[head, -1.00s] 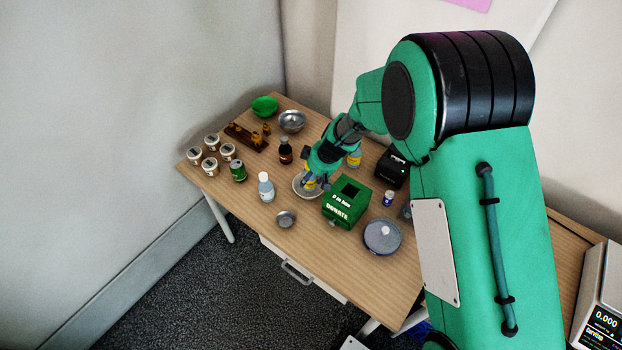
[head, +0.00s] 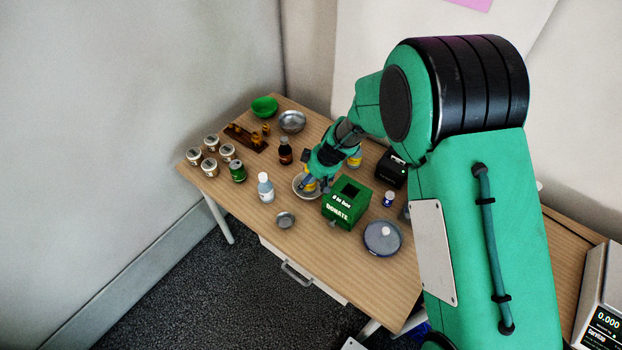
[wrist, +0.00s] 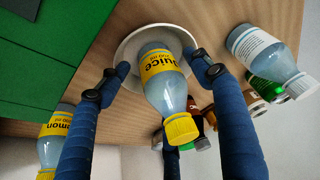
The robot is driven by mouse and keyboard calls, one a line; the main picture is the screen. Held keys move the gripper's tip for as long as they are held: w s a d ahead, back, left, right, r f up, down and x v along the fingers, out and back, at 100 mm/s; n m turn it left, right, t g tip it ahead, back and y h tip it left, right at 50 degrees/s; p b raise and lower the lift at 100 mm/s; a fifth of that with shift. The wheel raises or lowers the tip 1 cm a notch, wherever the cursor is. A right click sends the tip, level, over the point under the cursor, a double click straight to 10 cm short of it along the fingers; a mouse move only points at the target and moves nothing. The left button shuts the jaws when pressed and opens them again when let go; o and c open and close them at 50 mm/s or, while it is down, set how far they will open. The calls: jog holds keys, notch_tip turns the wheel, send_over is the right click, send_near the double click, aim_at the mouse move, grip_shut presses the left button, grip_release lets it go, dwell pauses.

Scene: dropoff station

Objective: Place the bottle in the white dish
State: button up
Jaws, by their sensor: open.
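The juice bottle (wrist: 163,85), with a yellow label and yellow cap, stands upright in the white dish (wrist: 128,48). My gripper (wrist: 160,74) is open, with one blue finger on each side of the bottle and gaps between the fingers and the bottle. In the head view, my gripper (head: 311,184) is low over the white dish (head: 297,192) and hides most of the bottle.
The green donation box (head: 346,203) stands close at the right of the dish. A white-labelled bottle (head: 265,187) stands to the left, and another yellow-labelled bottle (head: 355,159) behind. A small metal bowl (head: 285,220) is in front. Clear tabletop lies at the front left.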

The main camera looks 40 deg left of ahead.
jog(key=shift+r+p, duration=0.2)
jog(key=shift+p, duration=0.1)
jog(key=p+v, duration=0.2)
jog(key=v, duration=0.9)
jog(key=shift+r, duration=0.4)
jog(key=shift+d+r, duration=0.1)
jog(key=shift+d, duration=0.1)
dwell(0.3)
